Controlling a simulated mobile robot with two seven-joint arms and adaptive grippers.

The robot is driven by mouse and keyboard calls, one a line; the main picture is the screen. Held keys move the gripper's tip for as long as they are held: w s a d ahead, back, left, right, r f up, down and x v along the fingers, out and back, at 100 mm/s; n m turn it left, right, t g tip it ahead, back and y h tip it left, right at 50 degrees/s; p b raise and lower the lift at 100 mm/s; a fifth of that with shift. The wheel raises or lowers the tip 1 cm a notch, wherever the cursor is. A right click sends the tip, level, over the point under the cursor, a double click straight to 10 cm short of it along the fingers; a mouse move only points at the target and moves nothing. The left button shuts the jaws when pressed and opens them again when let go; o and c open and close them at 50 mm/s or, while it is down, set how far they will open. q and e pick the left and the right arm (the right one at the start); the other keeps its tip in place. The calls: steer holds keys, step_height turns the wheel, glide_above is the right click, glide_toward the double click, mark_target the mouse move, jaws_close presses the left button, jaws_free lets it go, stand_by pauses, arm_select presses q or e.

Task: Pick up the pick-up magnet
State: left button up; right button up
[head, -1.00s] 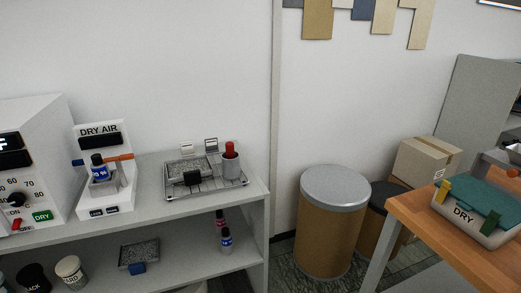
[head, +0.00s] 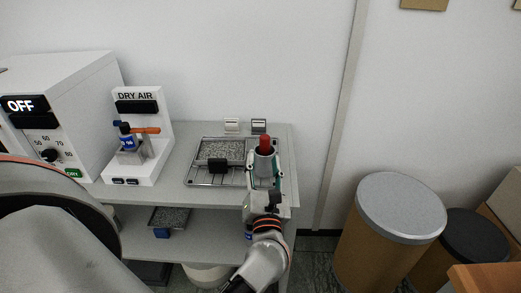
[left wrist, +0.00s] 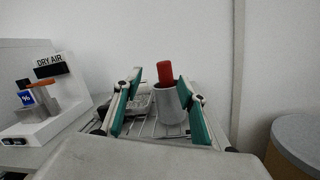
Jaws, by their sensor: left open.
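The pick-up magnet (head: 265,143) shows as a red upright handle standing in a grey cup (head: 263,164) at the right end of a wire rack on the shelf top. In the left wrist view the red handle (left wrist: 165,72) rises from the grey cup (left wrist: 170,106), between and beyond the green-padded fingers. My left gripper (head: 265,172) is open, reaching up to the cup from the front with a finger on either side. In the left wrist view the gripper (left wrist: 160,84) holds nothing. The magnet's lower part is hidden inside the cup. My right gripper is not in view.
The wire rack (head: 196,178) also bears a grey speckled tray (head: 220,150) with a black handle. A DRY AIR stand (head: 150,107) with a blue bottle (head: 126,138) and a white oven (head: 75,85) stand left. A lidded drum (head: 395,215) stands at right on the floor.

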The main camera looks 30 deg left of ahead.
mark_target(265, 147)
arm_select(q)
steer(key=w+n+g, duration=0.1)
steer(key=n, duration=0.2)
steer(key=w+f+n+g, duration=0.1)
steer(key=n, duration=0.1)
steer(key=shift+w+a+f+g, duration=0.1)
steer(key=shift+w+g, duration=0.2)
steer(key=shift+w+a, duration=0.2)
steer(key=shift+a, duration=0.1)
steer(key=x, duration=0.2)
steer(key=p+x, duration=0.1)
steer(key=x, duration=0.1)
steer(key=p+x, duration=0.1)
steer(key=x, duration=0.1)
steer(key=shift+d+r, duration=0.1)
steer(key=shift+r, duration=0.25)
steer(key=shift+w+f, duration=0.1)
steer(key=shift+w, duration=0.25)
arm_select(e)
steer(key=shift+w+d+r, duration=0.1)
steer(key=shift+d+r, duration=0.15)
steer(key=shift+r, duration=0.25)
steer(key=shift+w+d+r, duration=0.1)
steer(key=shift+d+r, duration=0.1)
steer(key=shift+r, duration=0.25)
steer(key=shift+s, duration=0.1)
arm_select(q)
steer(key=c, duration=1.1)
